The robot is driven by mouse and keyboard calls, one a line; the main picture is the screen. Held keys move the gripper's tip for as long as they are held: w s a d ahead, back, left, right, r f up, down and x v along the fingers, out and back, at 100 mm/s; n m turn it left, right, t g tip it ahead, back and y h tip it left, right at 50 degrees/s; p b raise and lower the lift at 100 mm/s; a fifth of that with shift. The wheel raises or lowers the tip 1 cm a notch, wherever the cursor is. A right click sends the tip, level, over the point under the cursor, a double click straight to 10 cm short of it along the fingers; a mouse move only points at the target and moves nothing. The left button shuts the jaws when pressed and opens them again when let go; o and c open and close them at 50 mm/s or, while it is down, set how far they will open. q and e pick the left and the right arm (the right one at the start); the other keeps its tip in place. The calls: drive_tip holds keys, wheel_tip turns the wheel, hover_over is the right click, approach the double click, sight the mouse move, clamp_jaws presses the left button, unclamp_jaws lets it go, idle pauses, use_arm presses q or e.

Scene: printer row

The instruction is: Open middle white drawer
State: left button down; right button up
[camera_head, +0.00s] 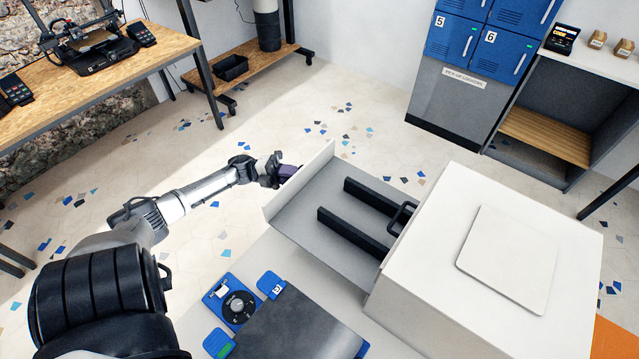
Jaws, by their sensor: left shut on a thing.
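The white drawer (300,182) is pulled well out of the white cabinet (440,260), toward the left of the head view. Its grey inside (340,220) shows, with two black bars lying in it. My left gripper (278,172) is at the outer face of the drawer front, shut on its handle; a small purple-dark part (289,174) shows there. The handle is mostly hidden by the gripper and the drawer front. A black loop handle (401,217) sits on the cabinet face above the open drawer. My right gripper is not in view.
A dark grey surface with blue parts (240,300) lies in front of the drawer. A wooden table with a printer (95,50) stands at the upper left. Blue lockers (480,50) and an open shelf (540,140) stand behind. Tiled floor is clear around the arm.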

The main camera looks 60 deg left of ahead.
use_arm(q)
drive_tip(key=shift+s+a, duration=0.35)
drive_tip(key=shift+a, duration=0.45)
drive_tip(key=c, duration=1.2)
unclamp_jaws()
drive_tip(key=shift+b+v, duration=0.3)
drive_tip(key=shift+v, duration=3.5)
